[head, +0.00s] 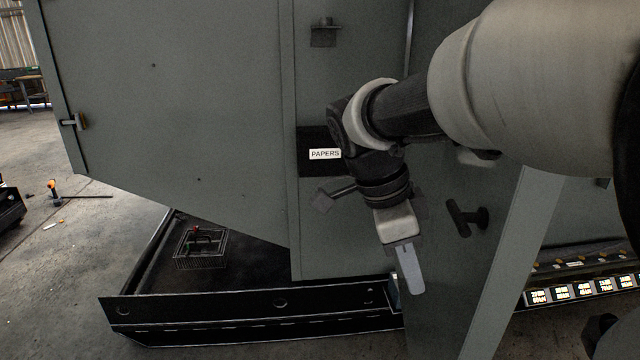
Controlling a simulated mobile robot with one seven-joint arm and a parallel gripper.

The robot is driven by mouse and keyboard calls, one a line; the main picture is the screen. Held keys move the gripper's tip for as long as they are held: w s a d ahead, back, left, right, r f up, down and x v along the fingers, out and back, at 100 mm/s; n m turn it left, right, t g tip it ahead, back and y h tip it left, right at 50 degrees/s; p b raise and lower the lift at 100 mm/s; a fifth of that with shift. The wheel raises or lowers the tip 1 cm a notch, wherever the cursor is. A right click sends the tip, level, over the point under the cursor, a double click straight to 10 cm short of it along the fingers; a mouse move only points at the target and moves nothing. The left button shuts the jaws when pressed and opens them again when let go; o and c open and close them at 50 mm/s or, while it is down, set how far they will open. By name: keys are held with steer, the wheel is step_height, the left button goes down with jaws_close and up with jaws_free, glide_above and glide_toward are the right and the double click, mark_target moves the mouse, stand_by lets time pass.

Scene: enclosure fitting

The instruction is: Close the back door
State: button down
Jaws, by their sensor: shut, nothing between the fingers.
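Grey door panels of the enclosure fill most of the head view; which one is the back door I cannot tell for sure. A large grey panel (180,90) on the left carries a small latch (76,122) at its far left edge. It meets a narrower panel (335,240) bearing a black pocket labelled PAPERS (324,154). To the right is another grey panel (440,300) with a black T-shaped handle (467,217). My gripper (411,284) is shut and empty, pointing down in front of the panels, left of and below the T-handle. Contact with a panel cannot be told.
A black base frame (250,312) runs along the floor below the panels, with a wire basket (201,249) behind it. A row of lit displays (585,290) is at the lower right. Open concrete floor (50,290) lies at the left, with a drill-like tool (53,190) on it.

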glide_above(450, 317)
steer(key=s+a, duration=0.3)
steer(key=s, duration=0.1)
step_height(450, 317, down, 9)
steer(key=shift+s+a+f+m, duration=0.15)
steer(key=shift+s+f+m, duration=0.05)
steer(key=shift+m, duration=0.1)
